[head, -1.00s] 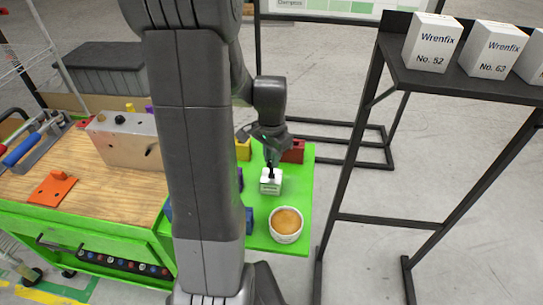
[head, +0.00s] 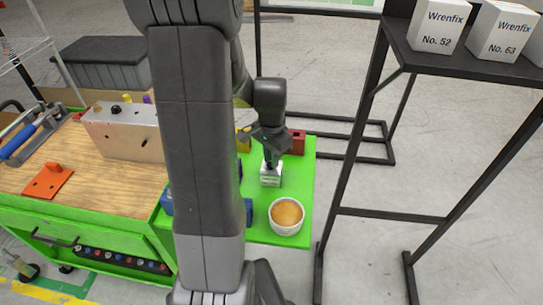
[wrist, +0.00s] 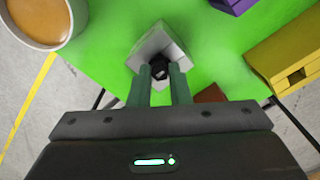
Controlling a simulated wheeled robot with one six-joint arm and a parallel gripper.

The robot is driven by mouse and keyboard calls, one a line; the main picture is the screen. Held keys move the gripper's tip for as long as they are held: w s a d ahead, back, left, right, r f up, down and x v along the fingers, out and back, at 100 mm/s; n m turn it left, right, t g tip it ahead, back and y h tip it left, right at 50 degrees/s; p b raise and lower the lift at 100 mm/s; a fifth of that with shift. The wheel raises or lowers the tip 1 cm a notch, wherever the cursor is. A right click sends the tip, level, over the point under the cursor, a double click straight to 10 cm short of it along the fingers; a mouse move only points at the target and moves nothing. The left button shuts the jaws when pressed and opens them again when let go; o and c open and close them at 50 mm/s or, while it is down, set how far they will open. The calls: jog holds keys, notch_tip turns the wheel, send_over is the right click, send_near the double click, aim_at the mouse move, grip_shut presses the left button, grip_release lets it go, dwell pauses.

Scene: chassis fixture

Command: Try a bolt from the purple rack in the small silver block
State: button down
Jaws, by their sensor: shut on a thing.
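The small silver block (head: 270,178) stands on the green table top, and it also shows in the wrist view (wrist: 152,42). My gripper (head: 270,158) is directly above the block, pointing down. In the wrist view its two fingers (wrist: 160,76) are closed around a black-headed bolt (wrist: 160,66). The bolt is over the block's near part; its shank is hidden, so I cannot tell how deep it sits. A purple piece (wrist: 236,4), likely the purple rack, is cut off at the top edge of the wrist view. My arm hides most of it in the head view.
A white cup with orange-brown contents (head: 286,216) stands in front of the block. A yellow block (wrist: 290,62) and a red block (head: 297,142) are behind. A blue block (head: 249,212) is partly behind my arm. A black shelf (head: 470,62) with white boxes stands right.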

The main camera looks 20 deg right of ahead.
jog(key=shift+f, duration=0.25)
jog(key=c, duration=1.3)
grip_release()
jog(key=shift+r, duration=0.15)
jog(key=shift+r+p, duration=2.3)
jog(key=shift+r, duration=0.6)
